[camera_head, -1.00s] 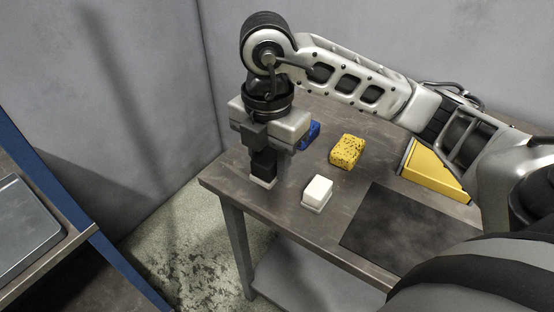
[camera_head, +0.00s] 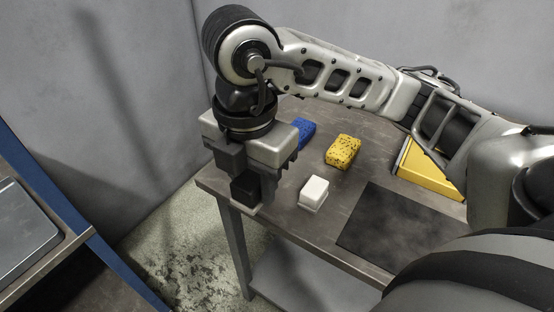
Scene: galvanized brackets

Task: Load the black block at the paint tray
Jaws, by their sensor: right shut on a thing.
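My right gripper (camera_head: 251,182) is shut on the black block (camera_head: 244,191) and points down over the left end of the table. The block is upright between the fingers, partly covered by them, with a pale strip at its bottom edge. I cannot tell whether it touches the table or hangs just above it. A shallow grey tray (camera_head: 25,232) lies on a separate surface at the far left, cut off by the picture's edge; I cannot tell whether it is the paint tray. My left gripper is not in view.
On the table (camera_head: 325,228) are a white block (camera_head: 314,192), a yellow speckled sponge (camera_head: 343,152), a blue sponge (camera_head: 304,132), a dark mat (camera_head: 405,232) and a yellow object (camera_head: 425,172) partly behind my right arm. A floor gap (camera_head: 180,240) separates the table from the left surface.

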